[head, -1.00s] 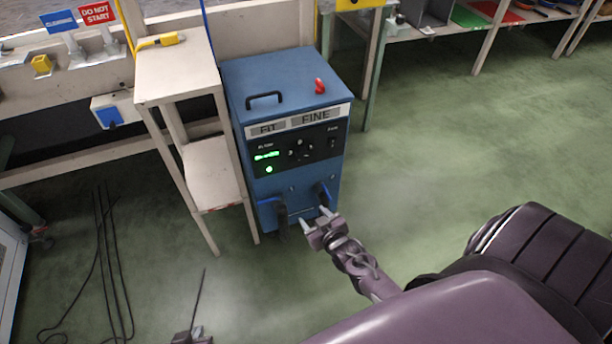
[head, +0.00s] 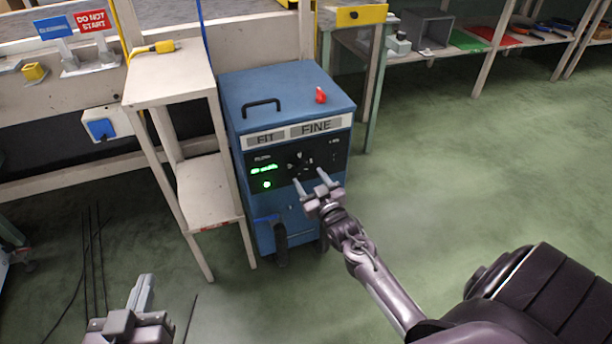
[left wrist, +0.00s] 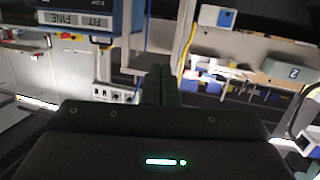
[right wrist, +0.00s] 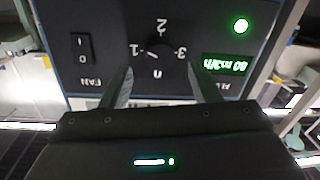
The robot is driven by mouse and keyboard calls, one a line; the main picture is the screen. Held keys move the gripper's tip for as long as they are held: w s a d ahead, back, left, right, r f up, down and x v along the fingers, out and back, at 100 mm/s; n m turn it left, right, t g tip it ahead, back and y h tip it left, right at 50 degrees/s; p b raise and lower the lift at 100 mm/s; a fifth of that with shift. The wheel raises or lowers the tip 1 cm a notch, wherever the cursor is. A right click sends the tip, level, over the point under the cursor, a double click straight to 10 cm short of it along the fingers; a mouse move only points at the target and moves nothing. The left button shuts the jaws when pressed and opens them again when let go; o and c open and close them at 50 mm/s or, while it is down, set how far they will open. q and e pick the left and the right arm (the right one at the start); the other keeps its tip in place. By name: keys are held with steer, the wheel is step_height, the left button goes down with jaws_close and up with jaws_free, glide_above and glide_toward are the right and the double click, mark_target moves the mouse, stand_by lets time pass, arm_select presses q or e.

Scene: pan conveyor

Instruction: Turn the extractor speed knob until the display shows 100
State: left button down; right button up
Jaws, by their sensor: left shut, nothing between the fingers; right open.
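The blue extractor (head: 285,85) stands on the floor beside a white table. Its black panel carries the speed knob (head: 298,163) and a green-lit display (head: 264,169). In the right wrist view the knob (right wrist: 157,50) shows upside down with marks around it, and the display (right wrist: 227,64) reads what looks like 80 m³/h. My right gripper (head: 311,184) is open in front of the panel, just below the knob, its fingers apart with nothing between them. It also shows in the right wrist view (right wrist: 160,85). My left gripper (head: 142,292) is shut and empty at the lower left, away from the extractor.
A white side table (head: 170,75) with a yellow tool stands against the extractor's left. A red item (head: 320,95) and a black handle (head: 261,104) are on its top. A FAN switch (right wrist: 82,48) sits beside the knob. Green floor at right is open.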

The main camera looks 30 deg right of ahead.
mark_target(303, 169)
steer(key=w, duration=0.2)
steer(key=shift+w+d+b, duration=0.2)
steer(key=shift+w+b, duration=0.15)
arm_select(q)
step_height(303, 169, up, 8)
steer(key=w+t+h, duration=0.1)
steer(key=t, duration=0.2)
steer(key=shift+a+f+t, duration=0.15)
steer(key=shift+t, duration=0.25)
arm_select(e)
steer(key=shift+w, duration=0.3)
steer(key=shift+c, duration=0.4)
